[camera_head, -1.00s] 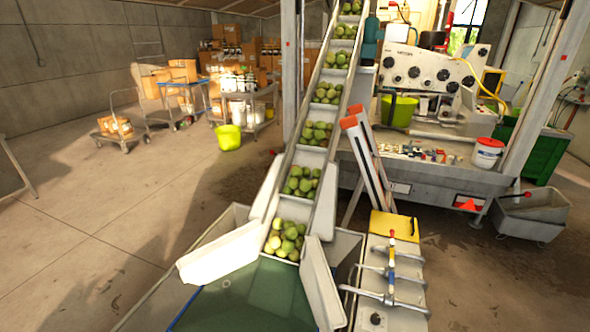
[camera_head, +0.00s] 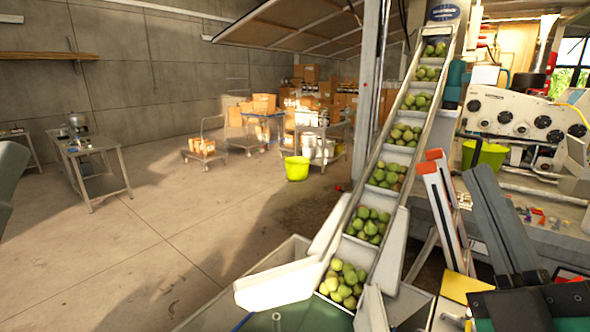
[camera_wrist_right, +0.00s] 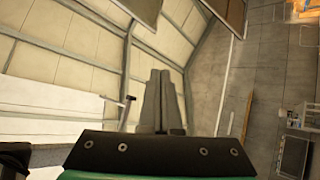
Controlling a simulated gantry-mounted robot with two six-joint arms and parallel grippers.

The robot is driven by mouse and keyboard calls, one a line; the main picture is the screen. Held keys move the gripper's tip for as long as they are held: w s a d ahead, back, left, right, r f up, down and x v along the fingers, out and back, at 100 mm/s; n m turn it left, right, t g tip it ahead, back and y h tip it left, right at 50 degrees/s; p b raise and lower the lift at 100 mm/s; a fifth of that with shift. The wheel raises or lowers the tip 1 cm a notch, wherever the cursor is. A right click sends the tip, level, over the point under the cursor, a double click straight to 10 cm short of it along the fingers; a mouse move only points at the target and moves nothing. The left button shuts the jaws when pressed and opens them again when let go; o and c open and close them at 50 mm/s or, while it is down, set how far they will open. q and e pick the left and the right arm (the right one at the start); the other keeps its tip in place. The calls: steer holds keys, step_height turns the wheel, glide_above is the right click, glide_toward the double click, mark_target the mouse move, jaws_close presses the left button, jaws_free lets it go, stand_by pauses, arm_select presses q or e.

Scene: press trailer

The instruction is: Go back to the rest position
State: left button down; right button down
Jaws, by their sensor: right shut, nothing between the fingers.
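My right gripper (camera_head: 477,178) is in the lower right of the head view, with its two long grey fingers together, pointing up. Nothing is between them. In the right wrist view the fingers (camera_wrist_right: 160,78) are also closed side by side, against the roof and wall. In the head view the gripper is in front of the press machine (camera_head: 530,118) and right of the fruit conveyor (camera_head: 382,215); I see no grasped object. My left gripper is out of view.
The sloped conveyor carries several batches of green fruit (camera_head: 343,282). A yellow-green bucket (camera_head: 297,168) and loaded trolleys stand on the floor behind. A metal table (camera_head: 98,170) is at the left. The floor between is largely clear.

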steer(key=s+r+m+t+y, duration=0.15)
steer(key=s+r+m, duration=0.35)
steer(key=s+m, duration=0.5)
step_height(320, 180, up, 17)
steer(key=w+m+p, duration=0.2)
steer(key=p, duration=1.5)
steer(key=shift+w+a+p, duration=0.2)
steer(key=shift+a+p, duration=0.1)
steer(key=shift+p, duration=0.05)
steer(key=shift+d+r+h, duration=0.1)
steer(key=shift+d+h, duration=0.05)
steer(key=shift+h, duration=0.4)
